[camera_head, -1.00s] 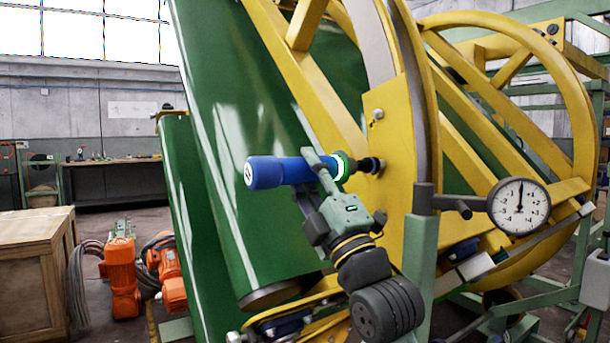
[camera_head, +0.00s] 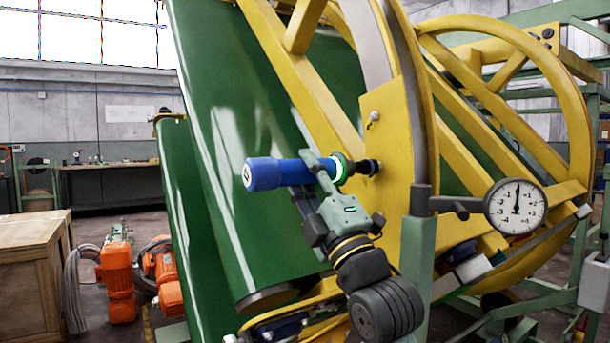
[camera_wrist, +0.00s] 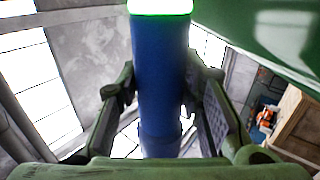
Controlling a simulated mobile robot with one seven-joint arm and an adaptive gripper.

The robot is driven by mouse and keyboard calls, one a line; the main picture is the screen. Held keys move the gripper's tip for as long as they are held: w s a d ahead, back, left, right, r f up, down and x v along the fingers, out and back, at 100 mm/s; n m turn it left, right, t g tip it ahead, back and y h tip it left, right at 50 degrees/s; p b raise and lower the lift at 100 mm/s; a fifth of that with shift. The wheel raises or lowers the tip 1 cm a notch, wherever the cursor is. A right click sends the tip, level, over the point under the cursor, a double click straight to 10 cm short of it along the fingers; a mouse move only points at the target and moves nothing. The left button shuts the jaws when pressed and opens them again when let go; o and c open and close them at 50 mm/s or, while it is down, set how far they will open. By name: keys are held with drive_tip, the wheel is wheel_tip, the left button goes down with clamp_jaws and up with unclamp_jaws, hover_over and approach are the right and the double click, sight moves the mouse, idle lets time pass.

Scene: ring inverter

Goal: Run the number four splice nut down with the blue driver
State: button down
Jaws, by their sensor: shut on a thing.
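My gripper (camera_head: 325,172) is shut around the blue driver (camera_head: 275,173), just behind its green-lit collar (camera_head: 341,168). The driver lies nearly level, with its black socket (camera_head: 366,167) pointing right at the yellow splice plate (camera_head: 398,140). The socket end meets the plate in the picture; the nut there is hidden, and I cannot tell how far it is seated. Another bolt or nut (camera_head: 374,117) shows bare above it. In the wrist view, the driver (camera_wrist: 160,75) stands between my two fingers (camera_wrist: 150,95), with its green glow at the top edge. No nut number is readable.
A dial gauge (camera_head: 516,207) on a green post (camera_head: 419,250) stands right of my gripper, its needle near zero. The green cylinder (camera_head: 240,120) is close behind the driver. A wooden crate (camera_head: 30,275) and orange motors (camera_head: 118,280) stand at left.

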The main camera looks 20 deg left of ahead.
drive_tip(key=shift+w+d+r+b, duration=0.1)
drive_tip(key=shift+w+d+b, duration=0.55)
drive_tip(key=shift+w+d, duration=0.3)
idle(2.5)
drive_tip(key=shift+s+a, duration=0.85)
drive_tip(key=shift+s, duration=0.2)
drive_tip(key=shift+s+a, duration=0.85)
drive_tip(key=shift+s, duration=0.25)
